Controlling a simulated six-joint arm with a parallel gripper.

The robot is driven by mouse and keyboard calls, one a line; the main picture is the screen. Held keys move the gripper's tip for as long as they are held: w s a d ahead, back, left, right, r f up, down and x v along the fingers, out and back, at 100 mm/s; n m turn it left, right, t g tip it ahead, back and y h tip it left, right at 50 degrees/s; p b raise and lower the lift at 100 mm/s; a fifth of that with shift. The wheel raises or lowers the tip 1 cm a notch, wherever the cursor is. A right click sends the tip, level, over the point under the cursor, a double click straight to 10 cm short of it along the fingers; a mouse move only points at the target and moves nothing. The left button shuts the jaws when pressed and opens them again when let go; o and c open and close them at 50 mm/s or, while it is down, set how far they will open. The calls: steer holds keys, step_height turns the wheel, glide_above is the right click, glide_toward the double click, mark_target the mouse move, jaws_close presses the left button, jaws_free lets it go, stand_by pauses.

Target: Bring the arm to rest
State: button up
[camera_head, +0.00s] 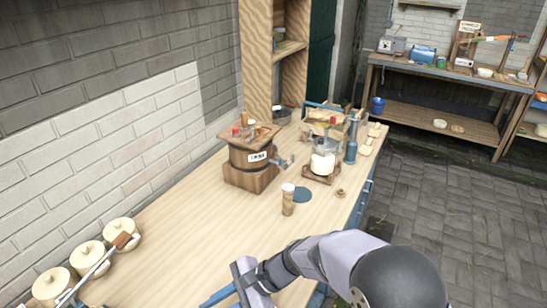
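My arm reaches in from the bottom right over the front of the wooden counter (190,225). My gripper (230,294) is low in the picture, above the counter's near part. A blue bar shows beside it, and I cannot tell if it is a finger or a held thing. The lower part of the gripper is cut off by the picture edge, so its opening is hidden.
A brown tumbler (288,203) and a blue disc (302,195) stand beyond my gripper. Further back are a wooden churn (250,165) and a glass jar device (323,163). Lidded cream pots (88,254) line the left. The counter's middle is clear.

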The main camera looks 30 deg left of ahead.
steer(key=w+d+n+t+h, duration=0.1)
steer(key=w+d+t+h, duration=0.15)
steer(key=d, duration=0.85)
steer(key=w+d+n+t+h, duration=0.15)
steer(key=w+d, duration=0.25)
steer(key=d, duration=0.7)
steer(key=w+d+n+t+h, duration=0.1)
steer(key=w+d+n, duration=0.15)
steer(key=d, duration=0.85)
steer(key=s+d+n+t+h, duration=0.1)
steer(key=s+d+h, duration=0.1)
steer(key=d, duration=1.1)
steer(key=shift+s+d+r+n+t+h, duration=0.15)
steer(key=shift+s+r+n+t+h, duration=0.05)
steer(key=shift+r+n+t+h, duration=0.1)
